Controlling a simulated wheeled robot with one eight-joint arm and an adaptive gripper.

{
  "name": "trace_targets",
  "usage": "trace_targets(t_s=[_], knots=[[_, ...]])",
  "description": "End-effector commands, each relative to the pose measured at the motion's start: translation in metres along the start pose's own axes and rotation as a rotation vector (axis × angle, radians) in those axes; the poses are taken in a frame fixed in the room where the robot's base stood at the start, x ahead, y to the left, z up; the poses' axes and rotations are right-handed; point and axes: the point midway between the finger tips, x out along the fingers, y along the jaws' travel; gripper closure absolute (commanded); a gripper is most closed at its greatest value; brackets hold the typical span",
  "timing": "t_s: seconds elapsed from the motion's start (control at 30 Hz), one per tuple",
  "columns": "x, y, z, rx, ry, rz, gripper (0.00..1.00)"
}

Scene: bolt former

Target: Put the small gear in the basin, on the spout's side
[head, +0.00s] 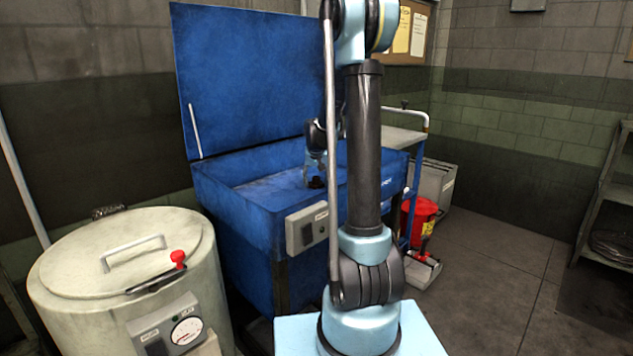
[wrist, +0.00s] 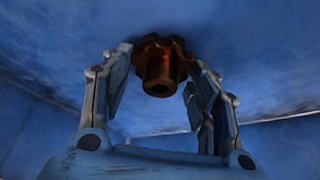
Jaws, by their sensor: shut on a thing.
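The small gear (wrist: 160,72) is rusty brown and toothed, with a round hub pointing toward the wrist camera. My gripper (wrist: 158,57) is shut on it, with one finger on each side. In the head view the gear (head: 316,183) is a small dark shape under my gripper (head: 317,172), inside the blue basin (head: 235,208). I cannot tell whether the gear touches the basin floor. My arm hides part of the basin's right side, and I cannot make out the spout.
The basin's blue lid (head: 245,75) stands open behind it. A grey control box (head: 307,228) is on its front wall. A cream drum (head: 120,265) stands at the left. A trolley (head: 405,133) and a red bucket (head: 420,217) are at the right, with open floor beyond.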

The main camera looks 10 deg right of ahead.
Motion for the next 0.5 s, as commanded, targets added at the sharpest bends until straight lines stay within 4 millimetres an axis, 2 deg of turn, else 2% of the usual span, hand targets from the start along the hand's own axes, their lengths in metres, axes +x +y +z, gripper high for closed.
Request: trace_targets(t_s=[0.23,0.27,0.3,0.33,0.5], knots=[[0.0011,-0.0002,0.0004,0.000,0.000,0.000,0.85],[0.0010,-0.0003,0.0004,0.000,0.000,0.000,0.39],[0.0009,-0.0003,0.0004,0.000,0.000,0.000,0.30],[0.0009,-0.0003,0.0004,0.000,0.000,0.000,0.25],[0.0008,-0.0004,0.0005,0.000,0.000,0.000,0.25]])
